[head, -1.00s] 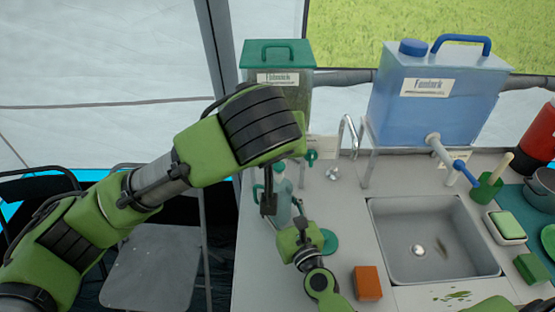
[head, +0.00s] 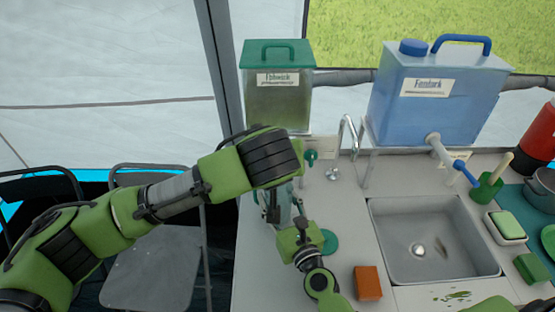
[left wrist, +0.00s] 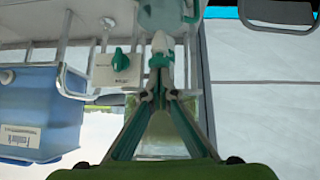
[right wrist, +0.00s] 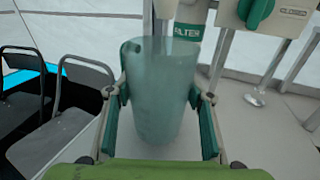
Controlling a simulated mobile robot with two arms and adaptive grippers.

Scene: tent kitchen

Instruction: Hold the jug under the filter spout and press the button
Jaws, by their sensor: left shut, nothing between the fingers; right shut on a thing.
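The translucent blue-green jug (right wrist: 158,100) stands upright between the fingers of my right gripper (right wrist: 160,108), which is shut on it. The white spout (right wrist: 166,8) with the green FILTER label (right wrist: 188,32) is above the jug's mouth. In the head view my left arm partly hides the jug (head: 287,210). My left gripper (left wrist: 163,92) is shut and empty, its fingertips close to the filter's white spout (left wrist: 162,42). The jug (left wrist: 165,12) also shows at the top of the left wrist view. I cannot make out the button; the fingertips may cover it.
The green-lidded tank (head: 278,100) stands at the back, with a green knob (head: 311,157) beside my left wrist. The blue tank (head: 435,105), sink (head: 425,245), orange block (head: 368,283) and round green coaster (head: 329,241) are to the right. Grey chairs (head: 160,265) stand left.

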